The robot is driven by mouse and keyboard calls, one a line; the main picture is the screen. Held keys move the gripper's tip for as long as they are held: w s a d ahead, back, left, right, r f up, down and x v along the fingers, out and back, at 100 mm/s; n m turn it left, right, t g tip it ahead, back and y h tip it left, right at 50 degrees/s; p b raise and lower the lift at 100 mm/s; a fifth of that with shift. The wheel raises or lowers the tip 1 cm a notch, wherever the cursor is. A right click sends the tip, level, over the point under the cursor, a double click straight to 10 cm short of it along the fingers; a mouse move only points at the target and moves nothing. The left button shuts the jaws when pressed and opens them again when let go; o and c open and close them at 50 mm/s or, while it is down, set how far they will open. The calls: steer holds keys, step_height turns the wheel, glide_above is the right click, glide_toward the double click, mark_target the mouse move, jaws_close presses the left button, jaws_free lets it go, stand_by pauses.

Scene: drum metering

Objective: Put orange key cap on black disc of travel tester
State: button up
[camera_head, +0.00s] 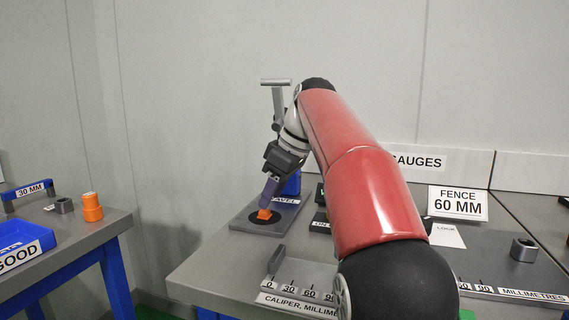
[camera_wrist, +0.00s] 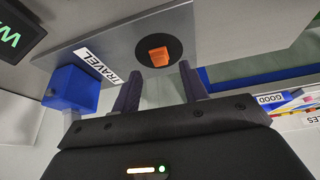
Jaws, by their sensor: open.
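The orange key cap (camera_wrist: 159,56) rests on the black disc (camera_wrist: 147,47) of the travel tester in the wrist view. In the head view the orange key cap (camera_head: 264,214) shows just below my gripper (camera_head: 269,200), over the black disc (camera_head: 262,226). My gripper (camera_wrist: 158,82) is open, and its two fingers point toward the disc with the cap between their lines. The cap looks clear of both fingers in the wrist view. The tester's grey plate (camera_wrist: 225,35) carries a TRAVEL label and a blue post (camera_wrist: 70,88).
A caliper scale (camera_head: 290,283) lies in front of the tester. A FENCE 60 MM sign (camera_head: 458,203) stands at right. On the left bench are an orange cylinder (camera_head: 92,208), a grey nut-like piece (camera_head: 64,205) and a blue GOOD bin (camera_head: 24,243). A gap separates the benches.

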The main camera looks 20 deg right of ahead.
steer(key=v, duration=0.8)
steer(key=shift+r, duration=0.35)
steer(key=shift+s+d, duration=0.1)
